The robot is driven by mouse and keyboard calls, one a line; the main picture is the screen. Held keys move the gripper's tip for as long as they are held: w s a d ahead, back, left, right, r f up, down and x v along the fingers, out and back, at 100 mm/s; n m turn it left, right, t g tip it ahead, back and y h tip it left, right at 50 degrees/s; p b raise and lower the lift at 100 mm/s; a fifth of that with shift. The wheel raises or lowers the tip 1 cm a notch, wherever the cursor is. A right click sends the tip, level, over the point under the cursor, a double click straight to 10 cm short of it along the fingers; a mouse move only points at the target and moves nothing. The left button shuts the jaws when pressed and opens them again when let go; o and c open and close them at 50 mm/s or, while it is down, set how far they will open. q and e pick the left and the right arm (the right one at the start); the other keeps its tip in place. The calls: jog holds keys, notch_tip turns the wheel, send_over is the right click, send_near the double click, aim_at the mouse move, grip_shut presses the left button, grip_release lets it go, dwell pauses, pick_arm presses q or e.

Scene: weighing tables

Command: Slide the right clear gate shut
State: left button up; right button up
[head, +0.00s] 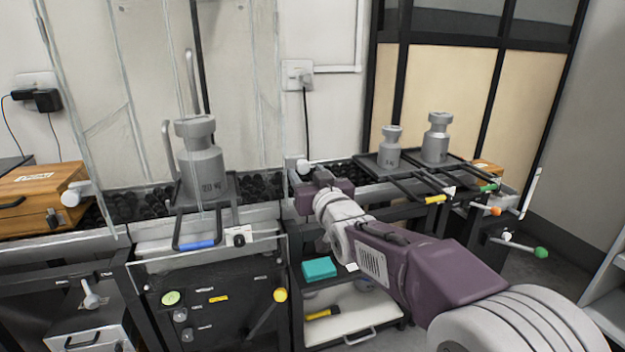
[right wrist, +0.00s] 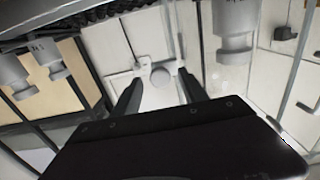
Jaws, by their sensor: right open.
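The right clear gate (head: 265,90) is a tall see-through pane, hard to make out against the pale wall, to the right of the large grey weight in the head view. A round white knob (head: 302,167) shows near its lower right edge. In the right wrist view the knob (right wrist: 160,77) appears between the two dark fingers. My right gripper (head: 308,178) is open at the knob; whether the fingers touch it I cannot tell. The arm hides part of the area below. My left gripper is not in view.
A large grey weight (head: 201,160) stands on the left table's tray. Two smaller weights, one nearer (head: 389,150) and one farther right (head: 437,140), stand on the right rack. A left clear pane (head: 85,110) has its own white knob (head: 70,197). A teal box (head: 319,269) lies below.

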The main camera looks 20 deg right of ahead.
jog(key=s+p, duration=0.1)
jog(key=s, duration=0.6)
jog(key=shift+d, duration=0.1)
